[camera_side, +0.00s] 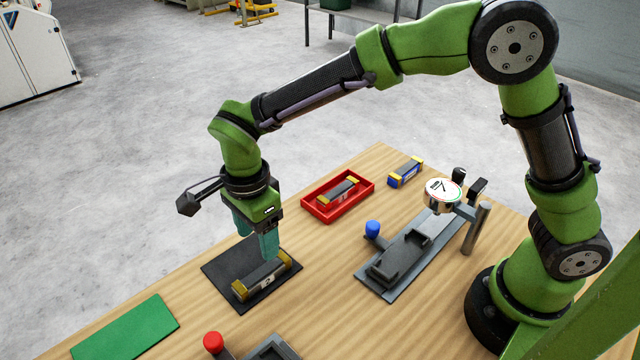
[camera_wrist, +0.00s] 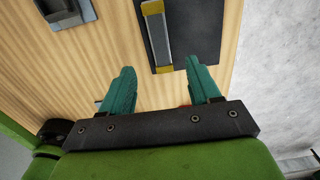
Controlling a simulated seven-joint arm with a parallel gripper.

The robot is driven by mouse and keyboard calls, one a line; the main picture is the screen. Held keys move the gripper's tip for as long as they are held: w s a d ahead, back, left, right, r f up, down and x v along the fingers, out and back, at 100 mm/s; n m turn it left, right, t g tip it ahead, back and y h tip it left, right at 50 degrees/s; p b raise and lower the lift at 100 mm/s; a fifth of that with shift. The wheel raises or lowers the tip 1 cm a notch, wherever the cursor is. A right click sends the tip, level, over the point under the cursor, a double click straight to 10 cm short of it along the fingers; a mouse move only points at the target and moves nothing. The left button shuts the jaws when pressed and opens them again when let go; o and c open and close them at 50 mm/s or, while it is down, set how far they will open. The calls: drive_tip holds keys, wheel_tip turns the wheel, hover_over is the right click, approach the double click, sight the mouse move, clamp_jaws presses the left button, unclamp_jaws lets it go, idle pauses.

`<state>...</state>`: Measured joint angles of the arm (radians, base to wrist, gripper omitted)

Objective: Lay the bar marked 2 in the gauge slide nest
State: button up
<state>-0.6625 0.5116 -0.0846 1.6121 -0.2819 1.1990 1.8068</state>
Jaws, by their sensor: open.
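The bar (camera_side: 262,277) has a dark body, yellow ends and a small white label that seems to read 2. It lies flat on a black mat (camera_side: 225,268). In the wrist view the bar (camera_wrist: 158,38) lies lengthwise, ahead of the gap between the fingertips. My gripper (camera_side: 257,246) has teal fingers and is open and empty, just above and behind the bar. In the wrist view the open gripper (camera_wrist: 160,76) shows nothing between its fingers.
A red tray (camera_side: 310,208) holds another yellow-ended bar (camera_side: 338,190). A blue-knobbed lever (camera_side: 372,230) and a gauge post (camera_side: 477,228) stand by the nest. A green mat (camera_side: 128,330) and red-knobbed fixture (camera_side: 214,343) are in front.

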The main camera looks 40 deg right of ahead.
sight(262, 271)
drive_tip(key=f, duration=0.9)
drive_tip(key=shift+a, duration=0.2)
drive_tip(key=shift+c, duration=0.3)
drive_tip(key=shift+r, duration=0.1)
clamp_jaws()
